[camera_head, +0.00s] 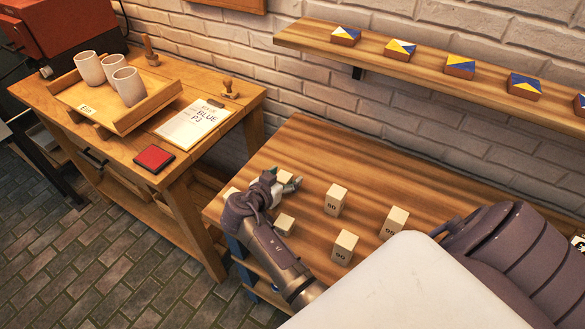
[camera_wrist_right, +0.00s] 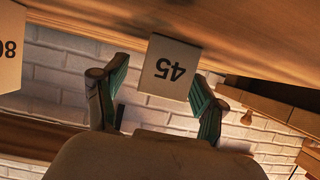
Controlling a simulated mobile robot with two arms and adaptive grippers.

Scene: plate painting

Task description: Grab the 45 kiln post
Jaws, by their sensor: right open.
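The 45 kiln post (camera_wrist_right: 168,68) is a pale block with a black number, upside down in the right wrist view. It sits between the two teal-lined fingers of my right gripper (camera_wrist_right: 160,76), which is open. I cannot tell whether the fingers touch it. In the head view my right gripper (camera_head: 287,187) is low over the left part of the wooden table (camera_head: 300,155). A pale post (camera_head: 286,177), apparently the 45, shows at its fingers, partly hidden. My left gripper is not in view.
Other numbered posts stand nearby, including one right of the gripper (camera_head: 336,200), one at the front (camera_head: 345,247) and one further right (camera_head: 396,222). Another post (camera_head: 285,225) is beside my right arm. A wall shelf (camera_head: 430,72) holds painted tiles.

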